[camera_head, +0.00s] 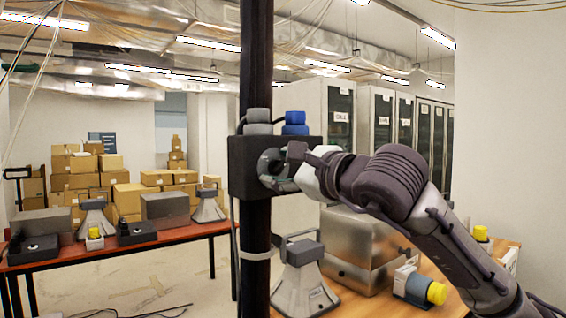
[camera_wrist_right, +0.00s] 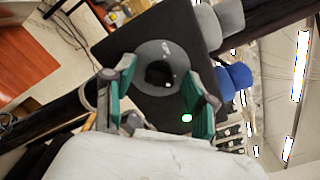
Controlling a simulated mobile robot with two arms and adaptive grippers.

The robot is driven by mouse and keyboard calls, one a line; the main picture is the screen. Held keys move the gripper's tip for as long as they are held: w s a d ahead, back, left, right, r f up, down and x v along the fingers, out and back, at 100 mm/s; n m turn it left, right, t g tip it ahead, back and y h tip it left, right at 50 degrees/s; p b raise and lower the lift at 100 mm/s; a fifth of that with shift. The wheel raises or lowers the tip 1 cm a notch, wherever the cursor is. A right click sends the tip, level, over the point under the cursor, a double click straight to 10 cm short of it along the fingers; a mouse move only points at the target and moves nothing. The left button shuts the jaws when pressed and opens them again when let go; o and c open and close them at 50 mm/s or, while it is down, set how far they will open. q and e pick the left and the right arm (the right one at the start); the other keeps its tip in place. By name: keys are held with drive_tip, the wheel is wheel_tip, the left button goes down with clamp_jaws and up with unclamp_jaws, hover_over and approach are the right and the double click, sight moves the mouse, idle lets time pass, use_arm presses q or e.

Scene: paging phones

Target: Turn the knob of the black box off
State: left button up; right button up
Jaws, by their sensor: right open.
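The black box (camera_head: 241,172) is fixed to a dark vertical pole in the middle of the head view. In the right wrist view the black box (camera_wrist_right: 145,35) fills the upper middle. My right gripper (camera_head: 277,165) is at the front of the box. In the wrist view its open fingers (camera_wrist_right: 162,72) lie on either side of the knob; I cannot tell whether they touch it. In the head view the gripper hides most of the knob. My left gripper is not in view.
Blue (camera_head: 294,123) and grey (camera_head: 257,122) cylindrical parts sit on top of the box. A wooden table (camera_head: 350,303) below holds a horn speaker (camera_head: 301,280) and a metal case (camera_head: 362,245). A red table (camera_head: 150,243) with devices stands at left. Cardboard boxes are stacked behind.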

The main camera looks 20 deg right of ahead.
clamp_jaws()
idle(0.3)
